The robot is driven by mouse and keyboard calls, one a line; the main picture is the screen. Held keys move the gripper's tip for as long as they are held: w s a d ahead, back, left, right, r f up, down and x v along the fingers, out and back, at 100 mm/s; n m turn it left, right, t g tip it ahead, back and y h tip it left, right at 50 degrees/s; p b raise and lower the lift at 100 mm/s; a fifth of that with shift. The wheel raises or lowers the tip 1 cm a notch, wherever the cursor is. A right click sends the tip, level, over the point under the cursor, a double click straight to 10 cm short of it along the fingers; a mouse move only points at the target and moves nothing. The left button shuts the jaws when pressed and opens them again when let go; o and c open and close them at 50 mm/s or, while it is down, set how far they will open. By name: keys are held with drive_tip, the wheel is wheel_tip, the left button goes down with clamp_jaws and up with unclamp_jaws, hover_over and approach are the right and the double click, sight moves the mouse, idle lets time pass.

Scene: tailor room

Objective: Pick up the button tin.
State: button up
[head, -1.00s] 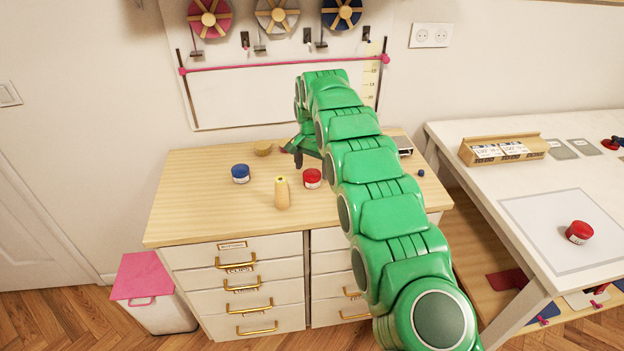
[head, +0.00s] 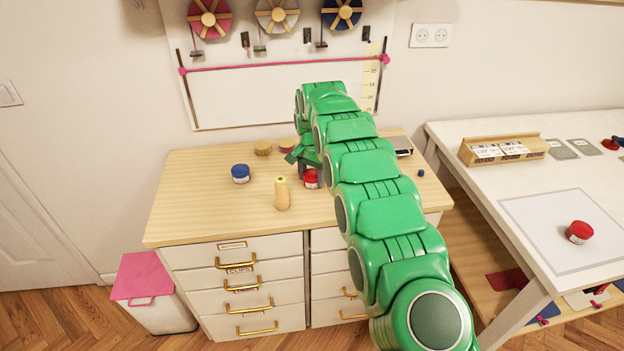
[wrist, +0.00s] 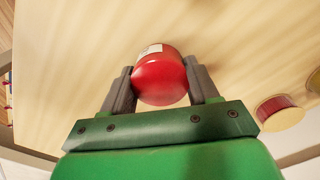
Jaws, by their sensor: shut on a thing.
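A red tin with a white label (head: 311,180) is on the wooden top of the drawer cabinet, partly hidden by my gripper (head: 308,172). In the wrist view the same red tin (wrist: 160,80) sits between the two grey fingers of my gripper (wrist: 161,84), which are shut on its sides. The tin appears to stand on the cabinet top; I see no clear lift. I cannot read its label.
The wall board is behind. The cabinet's front left is clear.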

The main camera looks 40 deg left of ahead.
sight(312, 173)
drive_tip(key=shift+r, duration=0.1)
drive_tip(key=shift+r, duration=1.55)
drive_tip(key=shift+s+d+r, duration=0.25)
drive_tip(key=shift+r, duration=0.2)
drive_tip(key=shift+s+d+r, duration=0.25)
drive_tip(key=shift+r, duration=0.15)
drive_tip(key=s+d+r, duration=0.8)
drive_tip(key=d, duration=0.1)
drive_tip(key=shift+s, duration=0.4)
drive_tip(key=shift+d, duration=0.1)
